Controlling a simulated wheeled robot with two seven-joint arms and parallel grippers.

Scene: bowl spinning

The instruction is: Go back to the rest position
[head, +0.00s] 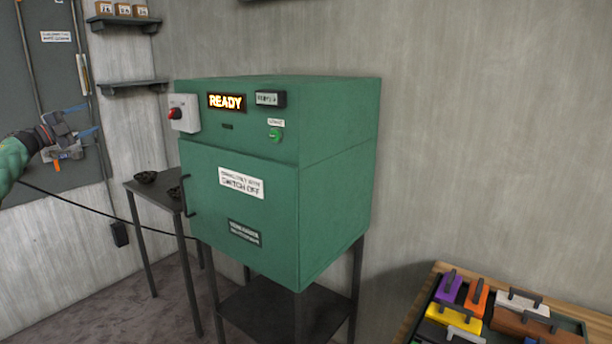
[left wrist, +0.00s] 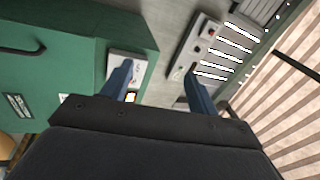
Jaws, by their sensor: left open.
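My left gripper (head: 88,121) is at the left edge of the head view, in front of the dark wall panel and left of the green machine (head: 245,215). It is open and nothing shows between its blue fingers. In the left wrist view the two fingers (left wrist: 160,88) are spread apart, with part of the green machine on the left. My right gripper is in neither view.
The machine's sign (head: 227,102) reads READY, and its door looks shut. Wall shelves (head: 135,85) hang at upper left.

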